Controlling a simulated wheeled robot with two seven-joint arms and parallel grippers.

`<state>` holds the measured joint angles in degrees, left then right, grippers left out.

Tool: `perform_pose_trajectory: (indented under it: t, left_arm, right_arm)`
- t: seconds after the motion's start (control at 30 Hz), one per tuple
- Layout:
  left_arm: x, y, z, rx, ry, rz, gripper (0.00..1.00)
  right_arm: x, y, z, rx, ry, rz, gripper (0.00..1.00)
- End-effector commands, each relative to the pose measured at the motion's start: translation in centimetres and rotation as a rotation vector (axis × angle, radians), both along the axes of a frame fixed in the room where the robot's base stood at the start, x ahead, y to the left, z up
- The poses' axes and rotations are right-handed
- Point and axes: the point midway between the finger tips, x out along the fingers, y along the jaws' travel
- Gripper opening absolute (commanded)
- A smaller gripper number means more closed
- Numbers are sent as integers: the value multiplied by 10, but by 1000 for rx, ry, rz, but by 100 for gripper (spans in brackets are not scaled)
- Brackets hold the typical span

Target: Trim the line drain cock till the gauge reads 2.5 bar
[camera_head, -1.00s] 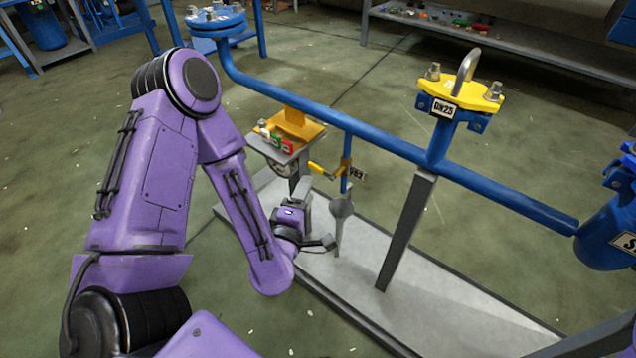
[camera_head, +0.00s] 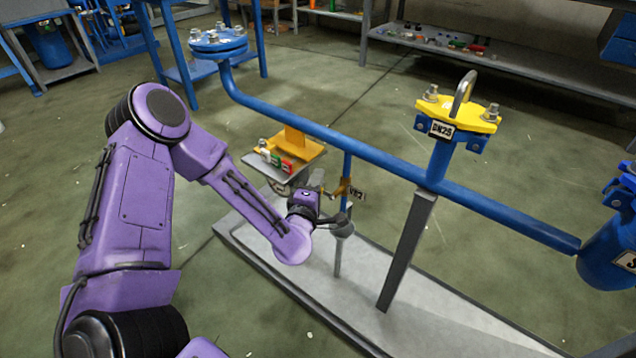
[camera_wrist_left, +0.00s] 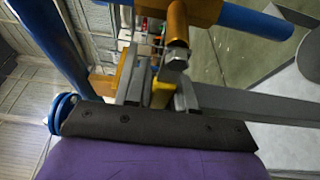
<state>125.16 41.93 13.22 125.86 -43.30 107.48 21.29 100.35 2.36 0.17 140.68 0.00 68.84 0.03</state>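The line drain cock (camera_head: 343,188), orange with a tag "VB2" (camera_head: 357,193), sits on a thin blue drop pipe below the main blue line. In the left wrist view its yellow handle (camera_wrist_left: 161,93) lies between the two fingers of my left gripper (camera_wrist_left: 158,90). The fingers stand apart, with a gap visible on each side of the handle. In the head view my left gripper (camera_head: 317,186) is at the cock and hides most of the handle. The gauge under the orange bracket is largely hidden, and its reading cannot be made out. My right gripper is not in view.
A grey drain funnel (camera_head: 342,229) stands below the cock, close to my left wrist. The blue line (camera_head: 300,125) runs above, with a grey post (camera_head: 408,252) to the right. The grey skid plate (camera_head: 365,268) is otherwise largely clear.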

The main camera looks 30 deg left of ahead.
Motion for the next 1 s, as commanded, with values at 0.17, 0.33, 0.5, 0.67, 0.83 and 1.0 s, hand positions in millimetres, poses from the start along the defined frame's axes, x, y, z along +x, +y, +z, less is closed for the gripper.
perform_pose_trajectory:
  t: [0.17,0.33,0.5,0.67,0.83,1.0]
  left_arm:
    - [0,0,0,-2,0,0,0]
    - [-1,-1,-5,-128,13,0,0]
    - [0,-2,-12,-196,17,-1,0]
    - [0,-2,-12,-195,16,-1,0]
    - [0,-2,-12,-194,17,-1,45]
    - [-1,-2,-12,-193,16,-1,45]
  right_arm:
    - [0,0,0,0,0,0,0]
    - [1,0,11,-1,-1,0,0]
    - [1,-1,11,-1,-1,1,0]
    - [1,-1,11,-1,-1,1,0]
    - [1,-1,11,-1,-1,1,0]
    - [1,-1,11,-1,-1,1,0]
